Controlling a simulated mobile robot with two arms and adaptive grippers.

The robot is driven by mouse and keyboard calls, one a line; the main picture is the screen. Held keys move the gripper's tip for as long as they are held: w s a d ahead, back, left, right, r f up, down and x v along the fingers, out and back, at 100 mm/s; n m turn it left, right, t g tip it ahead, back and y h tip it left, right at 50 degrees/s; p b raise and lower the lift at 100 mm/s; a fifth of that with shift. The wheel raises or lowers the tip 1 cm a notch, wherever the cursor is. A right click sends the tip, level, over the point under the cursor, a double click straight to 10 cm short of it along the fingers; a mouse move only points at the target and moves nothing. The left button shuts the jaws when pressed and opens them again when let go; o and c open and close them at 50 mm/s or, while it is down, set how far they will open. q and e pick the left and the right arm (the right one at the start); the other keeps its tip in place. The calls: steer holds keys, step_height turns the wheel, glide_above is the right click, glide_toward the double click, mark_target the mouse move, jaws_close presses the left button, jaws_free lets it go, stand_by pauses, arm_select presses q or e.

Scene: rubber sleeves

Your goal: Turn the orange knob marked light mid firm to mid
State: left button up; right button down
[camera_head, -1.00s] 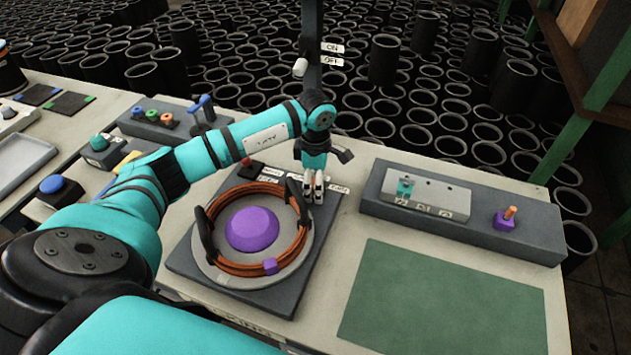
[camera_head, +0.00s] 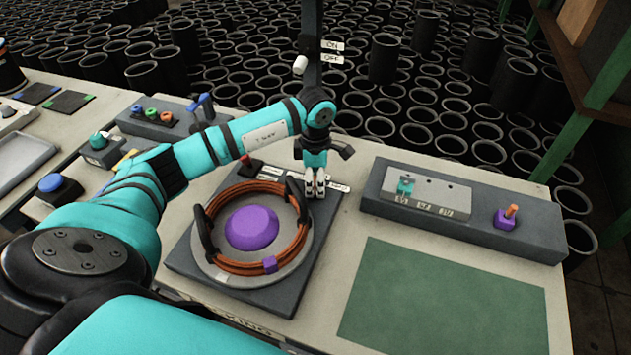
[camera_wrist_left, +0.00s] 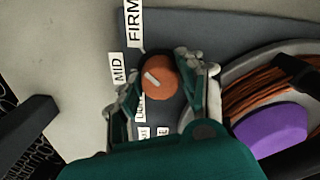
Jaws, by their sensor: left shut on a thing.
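The orange knob (camera_wrist_left: 160,82) sits on a dark grey base, with a white pointer line on its top. The line slants to the upper left, nearer the direction of the MID label (camera_wrist_left: 118,68) than of the FIRM label (camera_wrist_left: 134,22). The lower label by the finger is partly covered. My left gripper (camera_wrist_left: 165,88) points down with one finger on each side of the knob, shut on it. In the head view my left gripper (camera_head: 315,190) stands at the far right corner of the base (camera_head: 270,297) and hides the knob. My right gripper is out of view.
A round plate with an orange coil and purple hub (camera_head: 251,228) lies just left of my gripper. A grey panel (camera_head: 510,234) with a purple switch (camera_head: 506,218) stands to the right. A green mat (camera_head: 440,300) lies clear in front. A post (camera_head: 312,45) rises behind.

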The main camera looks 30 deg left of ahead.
mark_target(315, 180)
arm_select(q)
steer(key=n+b, duration=0.1)
steer(key=n, duration=0.7)
steer(key=shift+b, duration=0.3)
steer(key=shift+n, duration=0.4)
steer(key=o, duration=1.1)
steer(key=shift+o, duration=0.2)
steer(key=shift+r, duration=0.1)
step_height(315, 180, up, 12)
